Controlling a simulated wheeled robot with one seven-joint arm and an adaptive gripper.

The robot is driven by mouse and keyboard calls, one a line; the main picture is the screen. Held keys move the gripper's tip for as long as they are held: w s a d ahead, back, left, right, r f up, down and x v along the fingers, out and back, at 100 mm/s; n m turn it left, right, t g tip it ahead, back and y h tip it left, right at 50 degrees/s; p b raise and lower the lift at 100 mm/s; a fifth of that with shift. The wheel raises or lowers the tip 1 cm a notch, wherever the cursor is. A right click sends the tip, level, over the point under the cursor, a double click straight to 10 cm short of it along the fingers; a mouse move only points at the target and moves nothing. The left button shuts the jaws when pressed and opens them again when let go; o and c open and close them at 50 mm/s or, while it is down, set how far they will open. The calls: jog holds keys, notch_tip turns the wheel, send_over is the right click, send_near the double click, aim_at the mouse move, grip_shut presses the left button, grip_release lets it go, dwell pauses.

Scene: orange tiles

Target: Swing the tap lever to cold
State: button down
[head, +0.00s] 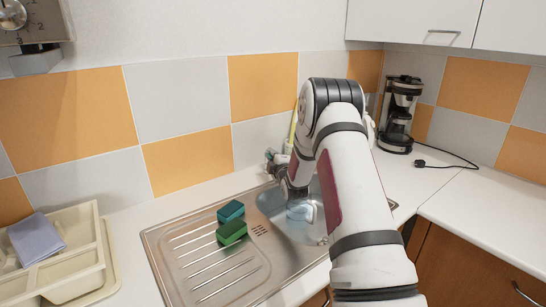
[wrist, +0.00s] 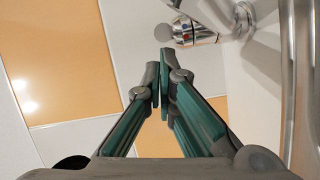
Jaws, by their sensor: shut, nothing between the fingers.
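The tap (wrist: 200,33) shows at the top of the wrist view as a chrome body with a red and a blue mark and a rounded grey end. I cannot tell clearly which way its lever points. My gripper (wrist: 161,72) is shut and empty. Its fingertips appear just below the tap's rounded end in the picture, with a small gap between them; I cannot tell the depth. In the head view my arm covers most of the tap area over the sink (head: 157,246).
A beige dish tray (head: 103,250) holding a grey-blue item stands at left. A coffee maker (head: 400,115) with a cord is at back right. The right counter (head: 480,205) is mostly clear.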

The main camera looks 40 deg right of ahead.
jog(key=shift+s+d+b, duration=0.2)
jog(key=shift+d+b, duration=0.15)
jog(key=shift+d, duration=0.2)
jog(key=shift+s+d+b, duration=0.2)
jog(key=shift+d+b, duration=0.1)
jog(key=shift+d, duration=0.25)
